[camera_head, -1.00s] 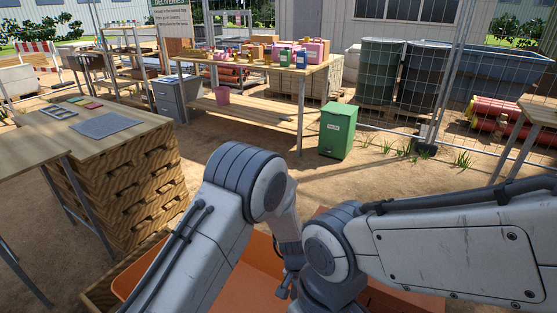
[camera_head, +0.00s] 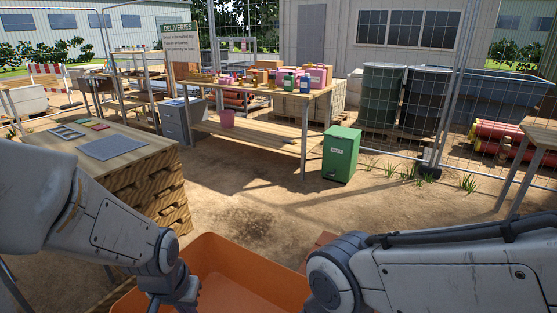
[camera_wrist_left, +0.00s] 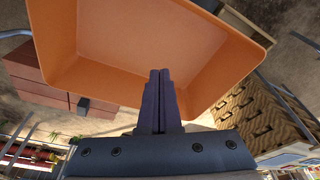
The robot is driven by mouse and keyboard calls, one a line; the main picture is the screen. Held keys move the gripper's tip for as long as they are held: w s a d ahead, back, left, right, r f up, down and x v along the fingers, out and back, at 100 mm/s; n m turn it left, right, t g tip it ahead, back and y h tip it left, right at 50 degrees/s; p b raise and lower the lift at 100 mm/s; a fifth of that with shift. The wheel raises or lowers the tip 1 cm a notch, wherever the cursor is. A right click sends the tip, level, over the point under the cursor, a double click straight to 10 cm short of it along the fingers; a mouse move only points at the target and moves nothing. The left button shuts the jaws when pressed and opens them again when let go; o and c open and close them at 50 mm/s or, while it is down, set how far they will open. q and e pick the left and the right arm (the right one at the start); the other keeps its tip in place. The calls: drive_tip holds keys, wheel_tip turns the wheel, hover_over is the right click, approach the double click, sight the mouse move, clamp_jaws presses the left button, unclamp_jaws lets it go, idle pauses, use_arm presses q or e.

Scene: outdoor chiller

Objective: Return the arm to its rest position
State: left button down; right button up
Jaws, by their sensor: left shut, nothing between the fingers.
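My left arm (camera_head: 110,225) comes in from the left, bent down at its wrist by the left side of an orange bin. My left gripper (camera_wrist_left: 159,73) shows in the left wrist view, with its two dark fingers pressed together and nothing between them. In that view the fingers overlap the wall of the orange bin (camera_wrist_left: 150,35); I cannot tell whether they touch it. In the head view the fingers are mostly cut off at the bottom edge. My right arm (camera_head: 440,255) reaches in from the right; its gripper is out of view.
The orange bin (camera_head: 238,255) is directly in front of me and looks empty. A wooden bench (camera_head: 120,143) with a grey mat stands at left. A long table (camera_head: 265,95) with several packages is further back. A green box (camera_head: 341,155) stands right of it. Bare ground lies between.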

use_arm(q)
drive_tip(key=s+d+r+m+g+h+p, duration=0.1)
drive_tip(key=s+d+r+m+g+p, duration=0.1)
drive_tip(key=s+d+r+m+p, duration=0.5)
drive_tip(key=s+d+r, duration=0.6)
drive_tip(key=r, duration=0.1)
drive_tip(key=shift+g+p, duration=0.3)
drive_tip(key=shift+p, duration=0.05)
use_arm(e)
wheel_tip(320, 180, up, 8)
drive_tip(key=shift+r, duration=0.25)
drive_tip(key=shift+o, duration=0.9)
